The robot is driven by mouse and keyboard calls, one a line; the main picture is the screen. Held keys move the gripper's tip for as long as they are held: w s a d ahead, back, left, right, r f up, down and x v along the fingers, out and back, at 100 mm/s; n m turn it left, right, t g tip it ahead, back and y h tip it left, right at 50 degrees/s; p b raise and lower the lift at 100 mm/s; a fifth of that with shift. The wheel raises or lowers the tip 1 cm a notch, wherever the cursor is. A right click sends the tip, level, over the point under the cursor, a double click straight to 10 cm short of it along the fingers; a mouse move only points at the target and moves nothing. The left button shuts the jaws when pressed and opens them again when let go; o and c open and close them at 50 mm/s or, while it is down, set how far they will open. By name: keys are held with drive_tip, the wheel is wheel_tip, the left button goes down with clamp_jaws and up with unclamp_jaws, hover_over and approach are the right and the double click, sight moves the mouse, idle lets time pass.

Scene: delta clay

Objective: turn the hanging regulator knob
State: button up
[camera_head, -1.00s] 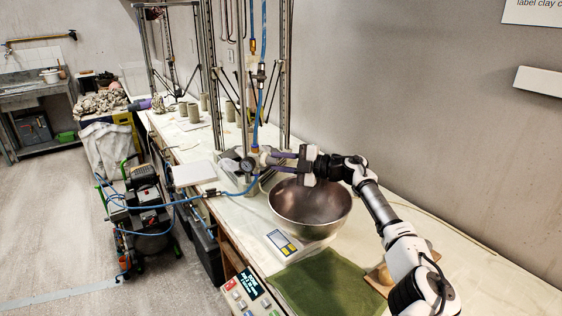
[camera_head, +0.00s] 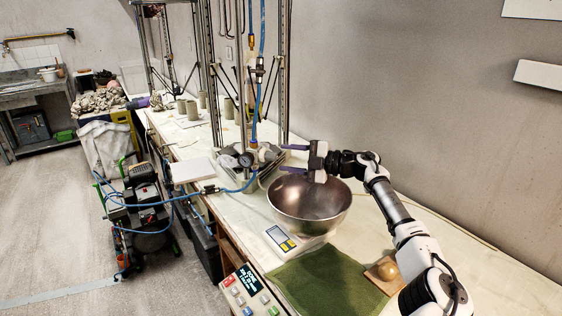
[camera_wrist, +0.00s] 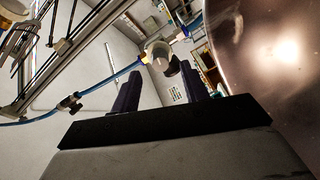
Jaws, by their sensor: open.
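The regulator (camera_head: 250,157) hangs on the blue hose, with a round gauge (camera_head: 246,160) on its left side in the head view. In the wrist view the regulator body (camera_wrist: 158,52) is pale, and its dark knob (camera_wrist: 172,68) faces me. My gripper (camera_head: 284,158) is open and empty, its two purple fingers pointing left at the regulator from the right. In the wrist view the knob shows beyond and between the fingertips of my gripper (camera_wrist: 162,82), apart from both. The knob is small and partly unclear in the head view.
A metal bowl (camera_head: 309,208) stands on a scale (camera_head: 281,239) just below my gripper. The blue hose (camera_head: 225,191) runs left to the compressor (camera_head: 146,201). Metal posts (camera_head: 285,70) rise behind the regulator. A green cloth (camera_head: 322,282) lies in front.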

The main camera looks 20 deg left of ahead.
drive_tip(key=d+b, duration=0.3)
drive_tip(key=d, duration=0.7)
drive_tip(key=shift+d+r, duration=0.25)
drive_tip(key=shift+d, duration=0.1)
